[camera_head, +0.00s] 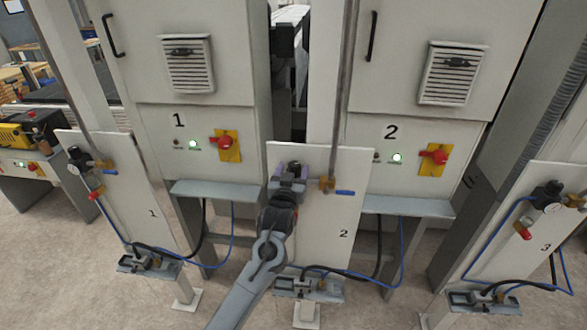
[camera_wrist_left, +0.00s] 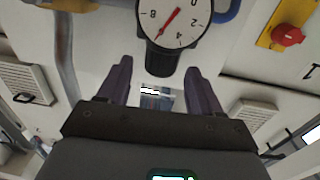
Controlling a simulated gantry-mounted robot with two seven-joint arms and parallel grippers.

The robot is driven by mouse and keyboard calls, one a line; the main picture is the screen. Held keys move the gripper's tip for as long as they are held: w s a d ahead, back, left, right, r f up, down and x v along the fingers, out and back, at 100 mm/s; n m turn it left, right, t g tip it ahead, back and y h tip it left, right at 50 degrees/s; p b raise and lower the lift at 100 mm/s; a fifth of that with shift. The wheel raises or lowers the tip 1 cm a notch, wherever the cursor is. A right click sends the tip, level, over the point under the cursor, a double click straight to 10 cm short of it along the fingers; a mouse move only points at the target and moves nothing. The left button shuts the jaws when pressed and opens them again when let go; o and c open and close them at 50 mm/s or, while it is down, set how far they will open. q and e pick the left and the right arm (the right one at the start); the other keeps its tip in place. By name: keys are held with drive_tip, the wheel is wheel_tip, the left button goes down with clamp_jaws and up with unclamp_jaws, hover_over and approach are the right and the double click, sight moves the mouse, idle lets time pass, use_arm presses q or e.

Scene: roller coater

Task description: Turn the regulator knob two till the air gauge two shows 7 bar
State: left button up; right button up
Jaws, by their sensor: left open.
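My left gripper (camera_head: 290,174) is in front of the upper part of white panel 2 (camera_head: 338,215) and largely hides the regulator there. In the left wrist view, its two purple fingers (camera_wrist_left: 160,85) are open, with nothing held between them. The dark regulator knob two (camera_wrist_left: 161,62) shows just beyond the gap between the fingertips, with no clear contact. Air gauge two (camera_wrist_left: 180,32) sits above it, white with a red needle, seen upside down. The needle lies between the 4 and the 8, over the place of the 6. My right gripper is not in view.
A brass valve with a blue lever (camera_head: 345,192) is right beside the gripper on panel 2. Cabinets with red switches (camera_head: 434,154) stand behind. Panel 1 (camera_head: 125,190) and panel 3 (camera_head: 520,245) stand to the left and right. Blue hoses (camera_head: 355,275) run low.

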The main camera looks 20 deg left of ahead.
use_arm(q)
drive_tip(key=shift+w+a, duration=0.1)
drive_tip(key=shift+w, duration=0.75)
drive_tip(key=c, duration=1.1)
drive_tip(key=shift+o, duration=0.2)
drive_tip(key=shift+a+m+h+p, duration=0.2)
drive_tip(key=shift+m+h+p, duration=0.25)
drive_tip(key=shift+h, duration=0.35)
drive_tip(key=shift+a+m+h, duration=0.1)
drive_tip(key=shift+m+h, duration=0.65)
drive_tip(key=shift+h, duration=0.35)
drive_tip(key=shift+a+m+h, duration=0.15)
drive_tip(key=shift+m+h, duration=0.65)
drive_tip(key=shift+h, duration=0.4)
drive_tip(key=shift+m+g+h, duration=0.4)
drive_tip(key=shift+m+h, duration=0.3)
drive_tip(key=shift+h, duration=0.4)
